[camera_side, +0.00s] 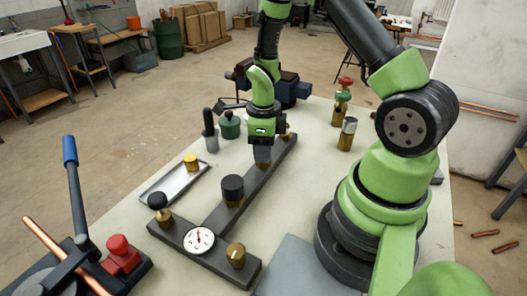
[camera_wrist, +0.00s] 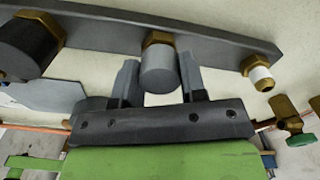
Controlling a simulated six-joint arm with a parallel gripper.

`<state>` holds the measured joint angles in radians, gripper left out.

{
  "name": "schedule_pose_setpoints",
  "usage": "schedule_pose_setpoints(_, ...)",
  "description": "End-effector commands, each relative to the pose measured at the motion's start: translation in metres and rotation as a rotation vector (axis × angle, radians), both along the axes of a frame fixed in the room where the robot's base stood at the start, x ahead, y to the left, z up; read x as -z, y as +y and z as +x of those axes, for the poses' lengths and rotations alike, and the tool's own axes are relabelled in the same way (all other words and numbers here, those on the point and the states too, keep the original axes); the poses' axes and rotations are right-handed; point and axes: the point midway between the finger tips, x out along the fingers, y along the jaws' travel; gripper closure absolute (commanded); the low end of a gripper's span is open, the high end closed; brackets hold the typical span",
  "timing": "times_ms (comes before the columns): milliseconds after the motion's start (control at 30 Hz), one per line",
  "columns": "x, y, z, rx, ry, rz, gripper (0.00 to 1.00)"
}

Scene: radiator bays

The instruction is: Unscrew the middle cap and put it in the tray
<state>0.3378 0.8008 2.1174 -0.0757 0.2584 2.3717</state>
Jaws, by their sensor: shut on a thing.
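The middle cap (camera_wrist: 160,68) is a grey cylinder on a brass hexagonal fitting of the dark bar (camera_wrist: 210,40). In the wrist view it stands between the two fingers of my gripper (camera_wrist: 160,77), which is shut on it. In the side view my gripper (camera_side: 263,147) points down over the far part of the bar (camera_side: 263,183), with the grey cap (camera_side: 263,156) at its fingertips. The flat metal tray (camera_side: 166,190) lies left of the bar and holds a small brass-coloured piece (camera_side: 190,162). Whether the cap's thread is still engaged cannot be seen.
A large dark cap (camera_side: 232,187) stands nearer on the bar. A fitting with a pale bare tip (camera_wrist: 260,77) is on its other side. A gauge (camera_side: 199,239) sits on the front crosspiece.

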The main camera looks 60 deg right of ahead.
Motion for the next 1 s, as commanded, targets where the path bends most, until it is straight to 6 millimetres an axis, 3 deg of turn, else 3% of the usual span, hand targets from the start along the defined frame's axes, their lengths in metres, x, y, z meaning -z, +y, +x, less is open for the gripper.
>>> schedule_pose_setpoints(1000, -0.0012, 0.0, -0.0001, -1.716, 0.0, 0.0, 0.92)
